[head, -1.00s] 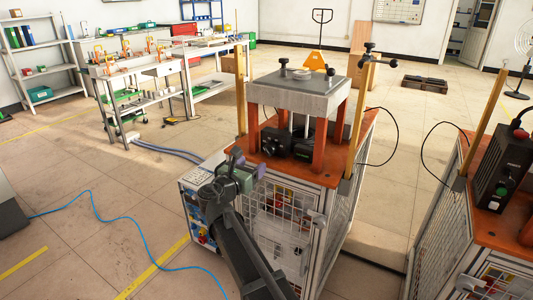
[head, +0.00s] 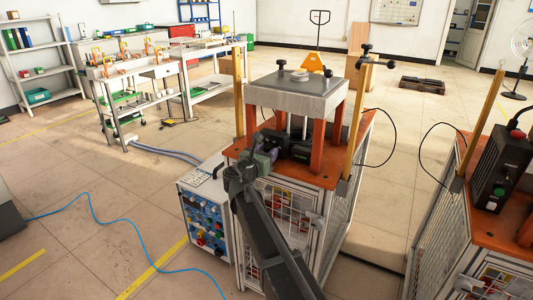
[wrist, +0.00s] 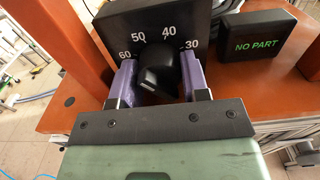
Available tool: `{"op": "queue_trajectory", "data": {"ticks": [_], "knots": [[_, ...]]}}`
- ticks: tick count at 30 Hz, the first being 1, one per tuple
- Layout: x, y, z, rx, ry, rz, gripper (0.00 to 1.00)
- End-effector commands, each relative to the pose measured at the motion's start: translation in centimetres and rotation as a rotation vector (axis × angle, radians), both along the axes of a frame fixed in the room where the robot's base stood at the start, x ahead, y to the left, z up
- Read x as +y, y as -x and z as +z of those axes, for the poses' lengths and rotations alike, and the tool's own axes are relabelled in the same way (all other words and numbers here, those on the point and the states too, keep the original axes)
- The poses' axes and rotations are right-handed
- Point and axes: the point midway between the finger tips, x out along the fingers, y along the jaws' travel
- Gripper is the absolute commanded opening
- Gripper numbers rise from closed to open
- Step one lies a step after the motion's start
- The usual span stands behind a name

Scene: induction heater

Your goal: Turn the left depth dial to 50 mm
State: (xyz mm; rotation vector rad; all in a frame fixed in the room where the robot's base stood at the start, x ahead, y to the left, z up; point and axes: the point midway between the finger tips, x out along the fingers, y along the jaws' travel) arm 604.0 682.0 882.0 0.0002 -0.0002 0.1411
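The left depth dial (wrist: 157,68) is a black knob on a dark panel with white numbers 60, 50, 40 and 30. Its upper end lies between 50 and 40; I cannot make out an exact pointer mark. My gripper (wrist: 158,76) has its two purple fingers on either side of the knob, apart from each other. They are very near the knob, and I cannot see firm contact. In the head view my gripper (head: 266,158) is at the dark dial unit (head: 276,140) under the press plate, and my wrist hides the dial.
A black box reading NO PART (wrist: 256,40) stands right of the dial on the orange top. Orange-red posts (head: 329,137) hold the grey press plate (head: 298,93) above. A control panel (head: 203,215) is at the left of the cabinet.

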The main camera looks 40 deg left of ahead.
Motion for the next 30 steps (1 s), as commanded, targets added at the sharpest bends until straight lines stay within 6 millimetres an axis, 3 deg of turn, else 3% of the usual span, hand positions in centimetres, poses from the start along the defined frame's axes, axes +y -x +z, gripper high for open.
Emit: {"op": "queue_trajectory", "data": {"ticks": [1,5,15,22,23,27,30], "knots": [[0.0,0.01,0.0,0.0,0.0,0.0,0.34],[0.0,0.02,0.0,0.0,0.0,0.0,0.18],[0.05,0.05,0.0,0.036,-0.252,0.0,0.17],[0.05,0.05,0.0,0.037,-0.257,0.0,0.17],[0.05,0.05,0.0,0.037,-0.257,0.0,0.44],[0.05,0.05,0.0,0.036,-0.256,0.0,0.66],[0.05,0.05,0.0,0.036,-0.256,0.0,0.67]]}}
